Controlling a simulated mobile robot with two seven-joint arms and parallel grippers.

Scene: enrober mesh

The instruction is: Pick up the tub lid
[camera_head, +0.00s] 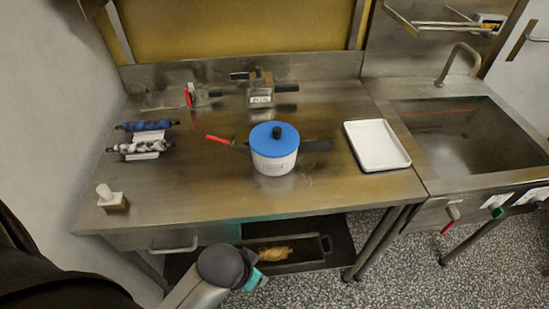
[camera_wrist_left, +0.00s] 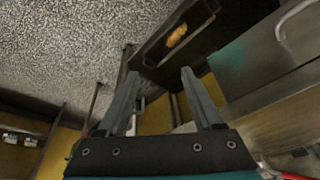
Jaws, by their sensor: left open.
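A dark handle-like thing sticks out to the right behind the tub. My left arm comes in low, in front of the table and below its top. In the left wrist view my left gripper (camera_wrist_left: 158,98) is open, with nothing between its two fingers. The lid cannot be made out in the wrist view. My right gripper is in neither view.
A white tray (camera_head: 377,146) lies right of the tub, before a sink (camera_head: 470,135). A red-handled tool (camera_head: 218,139) lies left of the tub. Rollers (camera_head: 143,146) and a small white-topped block (camera_head: 111,198) stand at left. A dark tray (camera_head: 300,262) sits on the lower shelf.

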